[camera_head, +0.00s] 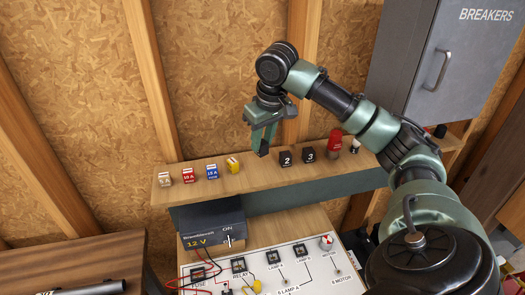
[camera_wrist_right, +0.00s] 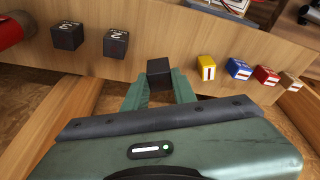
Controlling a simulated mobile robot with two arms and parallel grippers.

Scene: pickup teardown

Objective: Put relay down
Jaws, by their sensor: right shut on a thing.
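A small black relay (camera_head: 264,149) is between the fingertips of my right gripper (camera_head: 263,138), over the back of the wooden shelf (camera_head: 330,179). In the right wrist view the relay (camera_wrist_right: 159,72) is a dark cube between the two green fingers; no label shows on it. The fingers are shut on it. I cannot tell whether its underside touches the shelf. Two black cubes marked 2 (camera_head: 286,158) and 3 (camera_head: 308,155) stand on the shelf to its right. My left gripper is not in view.
A red cylinder (camera_head: 335,140) stands right of cube 3. Below are a 12 V supply (camera_head: 211,233) and a wired panel (camera_head: 300,275). A grey BREAKERS cabinet (camera_head: 415,60) hangs right.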

